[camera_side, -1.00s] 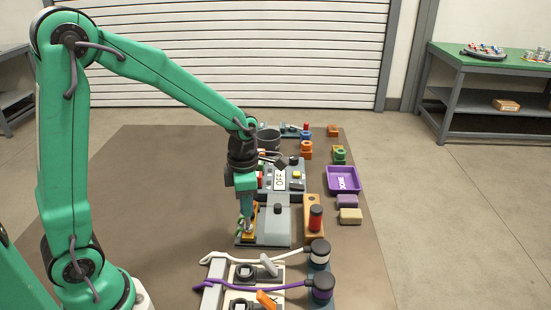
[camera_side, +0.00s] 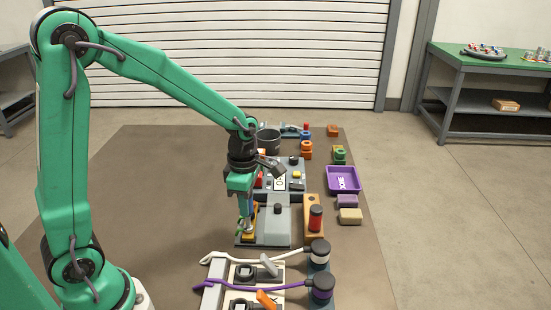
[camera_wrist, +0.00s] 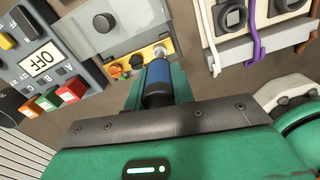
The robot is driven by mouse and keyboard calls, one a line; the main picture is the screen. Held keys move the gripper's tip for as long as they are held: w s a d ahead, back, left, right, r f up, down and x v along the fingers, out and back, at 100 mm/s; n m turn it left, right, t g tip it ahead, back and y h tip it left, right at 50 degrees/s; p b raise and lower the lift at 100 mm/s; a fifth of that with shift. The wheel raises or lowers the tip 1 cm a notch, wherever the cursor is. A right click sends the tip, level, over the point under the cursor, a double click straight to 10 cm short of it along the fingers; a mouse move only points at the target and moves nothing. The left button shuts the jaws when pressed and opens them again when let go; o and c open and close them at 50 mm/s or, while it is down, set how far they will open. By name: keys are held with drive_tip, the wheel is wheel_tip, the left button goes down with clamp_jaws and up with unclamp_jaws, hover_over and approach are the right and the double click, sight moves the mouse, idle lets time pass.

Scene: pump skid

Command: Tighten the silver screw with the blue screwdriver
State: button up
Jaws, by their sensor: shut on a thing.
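My gripper (camera_wrist: 160,82) is shut on the blue screwdriver (camera_wrist: 157,75), whose dark butt end faces the wrist camera. In the side view my gripper (camera_side: 245,222) points straight down over the yellow bracket (camera_side: 249,236) at the pump's near left corner. In the wrist view the yellow bracket (camera_wrist: 137,59) carries an orange screw (camera_wrist: 115,71) on the left. The silver screw (camera_wrist: 159,52) shows just beyond the screwdriver. The screwdriver looks upright over that end of the bracket. Its tip is hidden, so I cannot tell whether it touches the screw.
The grey pump block (camera_side: 277,225) stands right of my gripper, with an OFF panel (camera_wrist: 40,58) beyond. A white and a purple cable (camera_side: 255,285) lie in front. A purple tray (camera_side: 343,179) and a red cylinder (camera_side: 316,218) are to the right. The mat's left is clear.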

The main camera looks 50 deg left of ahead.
idle(0.4)
drive_tip(key=shift+m, duration=5.8)
drive_tip(key=shift+r, duration=0.2)
drive_tip(key=shift+r, duration=2.25)
